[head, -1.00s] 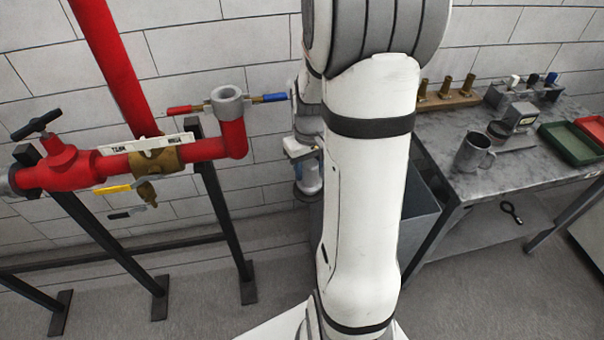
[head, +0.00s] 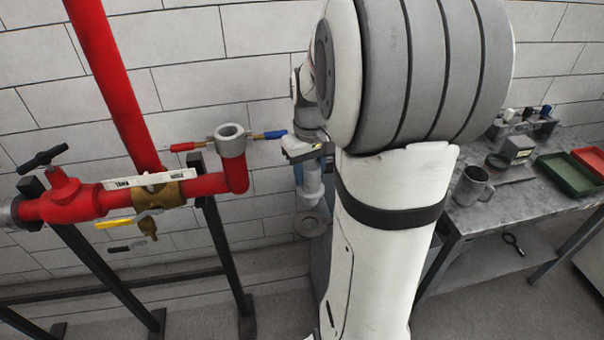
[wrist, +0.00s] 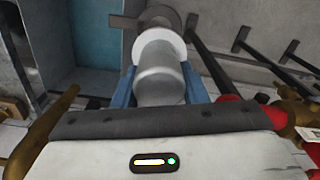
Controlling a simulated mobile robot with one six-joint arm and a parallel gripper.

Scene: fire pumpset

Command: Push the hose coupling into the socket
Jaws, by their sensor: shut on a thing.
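The socket (head: 231,138) is a grey open-topped ring on the upturned end of the red pipe, with a red lever on its left and a blue one on its right. My gripper (head: 309,172) is right of the socket and slightly lower in the head view, apart from it. In the wrist view its blue fingers (wrist: 158,88) are shut on the sides of the hose coupling (wrist: 160,75), a grey cylinder with a white collar. The coupling (head: 313,183) hangs below my gripper in the head view, with a grey ring (head: 310,223) at its lower end.
A red pipe (head: 110,90) with a brass valve (head: 157,193) and black stand legs (head: 225,255) fills the left. A grey workbench (head: 490,212) with a mug (head: 471,186) and green and red trays stands at right. A brick wall is behind. My arm hides the middle.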

